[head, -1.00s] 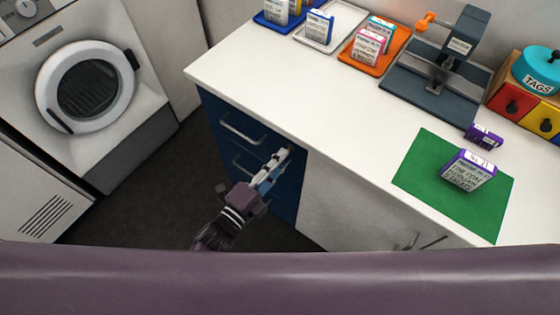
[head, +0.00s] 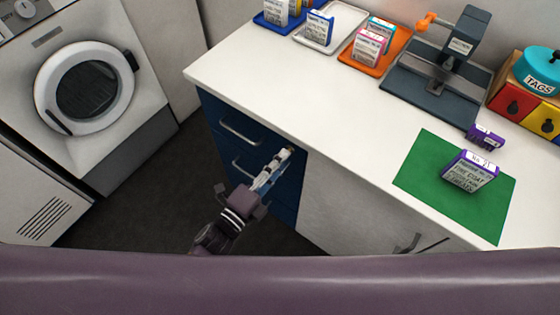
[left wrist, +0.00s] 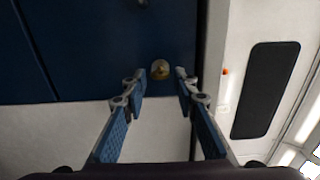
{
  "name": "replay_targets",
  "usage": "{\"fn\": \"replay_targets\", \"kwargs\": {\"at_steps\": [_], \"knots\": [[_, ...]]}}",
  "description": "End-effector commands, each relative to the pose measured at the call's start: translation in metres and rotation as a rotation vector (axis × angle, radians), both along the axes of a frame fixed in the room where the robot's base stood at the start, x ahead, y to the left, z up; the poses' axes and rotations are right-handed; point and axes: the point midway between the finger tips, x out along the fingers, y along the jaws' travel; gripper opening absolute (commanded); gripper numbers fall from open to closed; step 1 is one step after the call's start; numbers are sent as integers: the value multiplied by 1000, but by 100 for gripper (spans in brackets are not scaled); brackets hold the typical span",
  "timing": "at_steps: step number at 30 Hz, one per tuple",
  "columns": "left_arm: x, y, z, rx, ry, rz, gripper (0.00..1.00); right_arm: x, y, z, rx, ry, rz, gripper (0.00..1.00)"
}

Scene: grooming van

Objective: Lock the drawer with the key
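The blue drawer unit (head: 222,112) stands under the left end of the counter, with two bar handles (head: 241,133) showing; its drawer fronts look closed. My left gripper (head: 287,152) is in front of the unit's right side, near the counter's edge. In the left wrist view its two blue-padded fingers are apart. A small round brass-coloured piece (left wrist: 160,70) shows between the fingertips, not visibly touched by them; I cannot tell whether it is the key or the lock. Another brass spot (left wrist: 142,2) is at that view's top edge. My right gripper is not in view.
The white counter (head: 290,90) holds several boxes on trays, a dark press-like device (head: 440,75) and a green mat (head: 415,180) with a purple box. A white cabinet (head: 345,195) adjoins the drawers. A washer (head: 85,90) stands left, with open floor between.

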Motion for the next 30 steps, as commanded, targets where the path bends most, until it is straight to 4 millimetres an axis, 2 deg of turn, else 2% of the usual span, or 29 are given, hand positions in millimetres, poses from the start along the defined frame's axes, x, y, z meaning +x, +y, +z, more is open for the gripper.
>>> {"fn": "replay_targets", "kwargs": {"at_steps": [10,14,24,30], "knots": [[-1,1,0,-1,1,0,36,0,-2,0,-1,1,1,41],[-10,8,-1,0,2,1,36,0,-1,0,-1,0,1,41],[-67,48,-1,0,4,0,36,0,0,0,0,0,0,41],[-90,65,-1,0,2,0,36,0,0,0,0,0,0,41]]}}
